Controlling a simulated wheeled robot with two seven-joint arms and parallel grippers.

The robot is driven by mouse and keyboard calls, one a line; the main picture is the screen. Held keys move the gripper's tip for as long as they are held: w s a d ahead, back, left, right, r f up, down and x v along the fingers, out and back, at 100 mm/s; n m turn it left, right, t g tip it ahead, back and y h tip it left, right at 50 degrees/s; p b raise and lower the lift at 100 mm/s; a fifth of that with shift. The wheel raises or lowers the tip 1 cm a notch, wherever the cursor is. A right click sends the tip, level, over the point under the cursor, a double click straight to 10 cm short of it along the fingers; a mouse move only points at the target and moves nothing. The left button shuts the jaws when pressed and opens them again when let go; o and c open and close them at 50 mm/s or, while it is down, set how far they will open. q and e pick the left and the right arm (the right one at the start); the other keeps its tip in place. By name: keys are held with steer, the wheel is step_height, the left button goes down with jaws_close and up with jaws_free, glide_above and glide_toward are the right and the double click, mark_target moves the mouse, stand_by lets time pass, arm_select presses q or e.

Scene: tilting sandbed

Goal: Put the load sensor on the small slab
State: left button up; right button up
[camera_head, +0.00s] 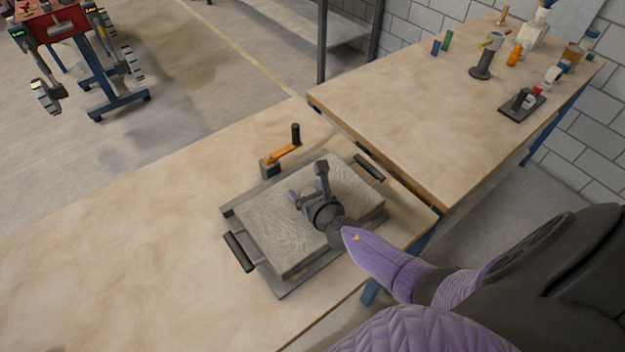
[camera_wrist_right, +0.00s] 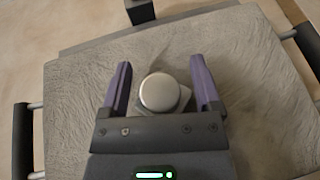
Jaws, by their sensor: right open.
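The load sensor (camera_wrist_right: 159,91), a round silvery disc, shows in the right wrist view between the purple fingers of my right gripper (camera_wrist_right: 160,68). The fingers are open, with a gap on each side of the disc. A small grey slab (camera_wrist_right: 183,106) shows under and around the disc's edge; the disc appears to rest on it, over the sand. In the head view my right gripper (camera_head: 305,190) is over the middle of the sandbed (camera_head: 265,235) and hides sensor and slab. My left gripper is not in view.
The sandbed's tray has black handles (camera_head: 239,252) on two sides and an orange crank (camera_head: 281,152) behind it. The table is bare to the left. A second table (camera_head: 400,110) at the right holds a dark spring-like post (camera_head: 482,66), a black device (camera_head: 522,104) and several small items.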

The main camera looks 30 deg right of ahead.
steer(key=p+v, duration=0.4)
steer(key=v, duration=0.7)
steer(key=shift+s+r, duration=0.1)
steer(key=shift+r, duration=0.05)
steer(key=shift+s+r, duration=0.15)
steer(key=shift+s, duration=0.25)
